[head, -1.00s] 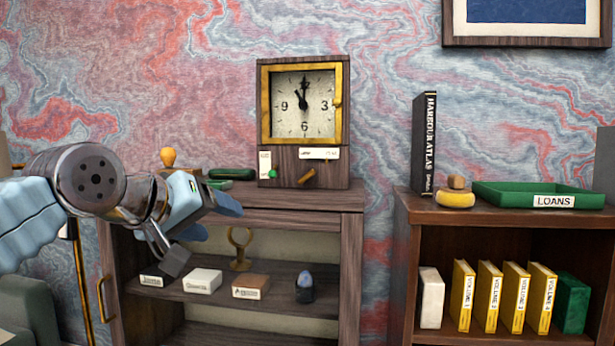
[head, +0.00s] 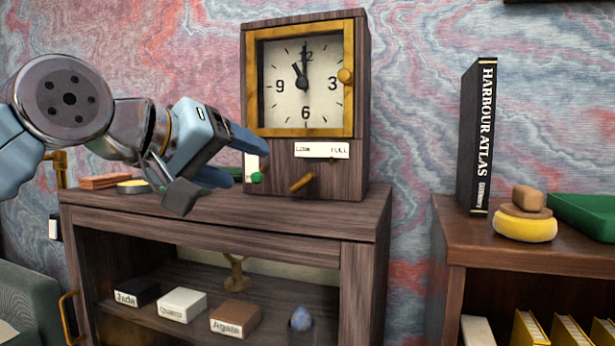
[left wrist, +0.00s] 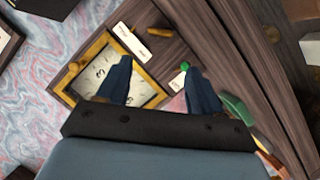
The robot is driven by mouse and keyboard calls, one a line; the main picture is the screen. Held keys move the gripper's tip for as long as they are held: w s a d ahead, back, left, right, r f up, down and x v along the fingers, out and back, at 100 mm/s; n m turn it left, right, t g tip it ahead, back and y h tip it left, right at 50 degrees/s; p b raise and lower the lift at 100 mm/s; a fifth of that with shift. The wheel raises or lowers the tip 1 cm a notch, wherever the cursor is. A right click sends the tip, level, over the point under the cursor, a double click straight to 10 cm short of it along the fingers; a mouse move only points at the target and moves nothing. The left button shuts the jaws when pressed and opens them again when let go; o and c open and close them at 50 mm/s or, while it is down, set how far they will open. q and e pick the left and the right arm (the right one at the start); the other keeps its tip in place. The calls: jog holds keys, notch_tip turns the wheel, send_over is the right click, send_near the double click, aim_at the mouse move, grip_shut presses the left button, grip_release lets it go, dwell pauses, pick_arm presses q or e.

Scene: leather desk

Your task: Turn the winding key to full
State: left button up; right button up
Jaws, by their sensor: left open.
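The winding key (head: 302,183) is a small brass-coloured bar on the lower front of the wooden clock (head: 363,100). It slants up to the right, below a white label (head: 322,150) whose right end seems to read "FULL". In the left wrist view the key (left wrist: 159,32) shows beyond the fingertips. My left gripper (head: 215,165) is open and empty, left of the clock's lower front and apart from the key. Its two blue fingers also show in the left wrist view (left wrist: 160,80). A green knob (head: 257,177) sits left of the key. My right gripper is not in view.
The clock stands on a wooden cabinet (head: 340,222) with labelled boxes (head: 182,303) and a blue egg-shaped thing (head: 301,318) on its shelf. At right, a bookcase (head: 450,235) bears a black atlas (head: 477,135), a yellow round item (head: 525,226) and a green tray (head: 585,213).

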aim_at(303, 182)
pick_arm(q)
jog(key=p+x, duration=0.1)
jog(key=x, duration=1.3)
jog(key=shift+d+r, duration=0.1)
jog(key=shift+r, duration=0.05)
jog(key=shift+c, duration=0.2)
jog(key=shift+s, duration=0.1)
jog(key=c, duration=0.7)
